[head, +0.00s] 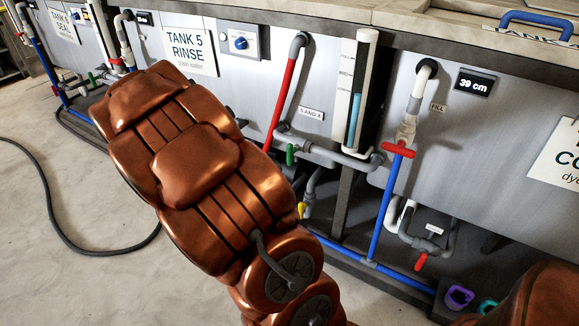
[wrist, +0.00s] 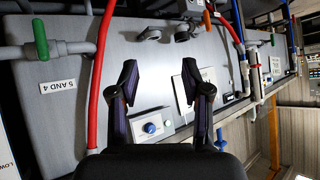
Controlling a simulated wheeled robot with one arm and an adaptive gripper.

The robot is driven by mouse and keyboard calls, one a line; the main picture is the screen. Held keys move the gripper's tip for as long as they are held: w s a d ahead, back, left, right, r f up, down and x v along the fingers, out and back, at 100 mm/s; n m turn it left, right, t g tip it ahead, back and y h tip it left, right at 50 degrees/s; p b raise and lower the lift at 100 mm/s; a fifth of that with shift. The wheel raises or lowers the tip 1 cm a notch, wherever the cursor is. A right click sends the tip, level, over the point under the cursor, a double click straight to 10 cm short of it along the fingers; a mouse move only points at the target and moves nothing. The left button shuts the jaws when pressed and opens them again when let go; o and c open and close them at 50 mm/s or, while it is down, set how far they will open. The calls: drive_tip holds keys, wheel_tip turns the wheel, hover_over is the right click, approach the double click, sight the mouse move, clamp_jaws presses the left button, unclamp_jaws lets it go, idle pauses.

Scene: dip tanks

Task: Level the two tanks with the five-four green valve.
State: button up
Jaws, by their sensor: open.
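The green valve handle (head: 290,154) sits on the grey pipe below the "5 AND 4" label (head: 311,113), crosswise to the pipe. In the wrist view the same handle (wrist: 40,40) is at the far left, next to its label (wrist: 57,87). My gripper (wrist: 158,78) is open and empty, its fingers spread before the grey tank front, well right of the handle there. In the head view my copper arm hides the gripper. A sight gauge (head: 366,75) holds blue liquid up to about its middle. A display (head: 476,82) reads 39 cm.
A red "FILL" handle (head: 398,150) is on the pipe right of the gauge, with another red handle (head: 421,262) below. A red pipe (head: 283,100) rises near the green valve. A hose (head: 75,244) lies on the floor at left, with bare floor around it.

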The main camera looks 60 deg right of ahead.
drive_tip(key=s+d+f+m+g+h+b, duration=0.25)
drive_tip(key=d+f+h+b, duration=0.45)
drive_tip(key=d, duration=0.5)
drive_tip(key=m+g+h+b, duration=0.3)
drive_tip(key=g+b, duration=0.1)
approach(288, 153)
drive_tip(key=d, duration=0.3)
drive_tip(key=shift+d+f, duration=0.2)
drive_tip(key=shift+d, duration=0.4)
drive_tip(key=shift+w+d+b, duration=0.15)
drive_tip(key=shift+d+b, duration=0.95)
drive_tip(key=shift+d, duration=2.35)
clamp_jaws()
